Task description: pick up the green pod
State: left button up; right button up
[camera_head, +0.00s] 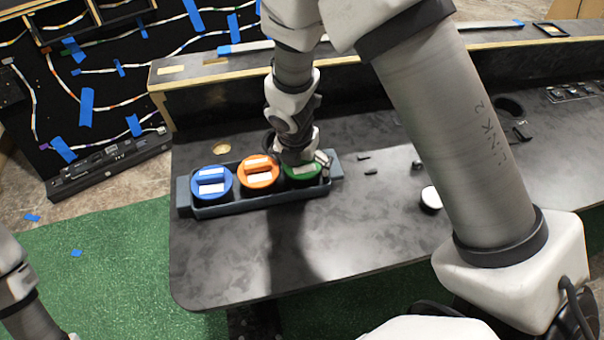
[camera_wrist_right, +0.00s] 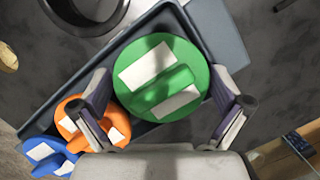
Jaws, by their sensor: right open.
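The green pod (camera_head: 303,174) sits in the right end of a dark grey tray (camera_head: 260,204), partly hidden in the head view by my right arm and gripper. The wrist view shows its round green top (camera_wrist_right: 163,82) with a raised green bar and white labels. My right gripper (camera_wrist_right: 165,98) is open, pointing down above the pod. Its two fingers stand on opposite sides of the green top; I cannot tell whether they touch it. My left arm shows only in part at the lower left edge of the head view, and its gripper is out of view.
An orange pod (camera_head: 259,173) and a blue pod (camera_head: 211,183) sit in the same tray, left of the green one. A white round piece (camera_head: 430,198) and small dark bits lie to the right. The black tabletop (camera_head: 220,260) before the tray is clear. A raised ledge runs behind.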

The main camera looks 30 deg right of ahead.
jog(key=shift+s+r, duration=0.1)
jog(key=shift+r, duration=0.05)
jog(key=c, duration=0.7)
jog(key=shift+c, duration=0.2)
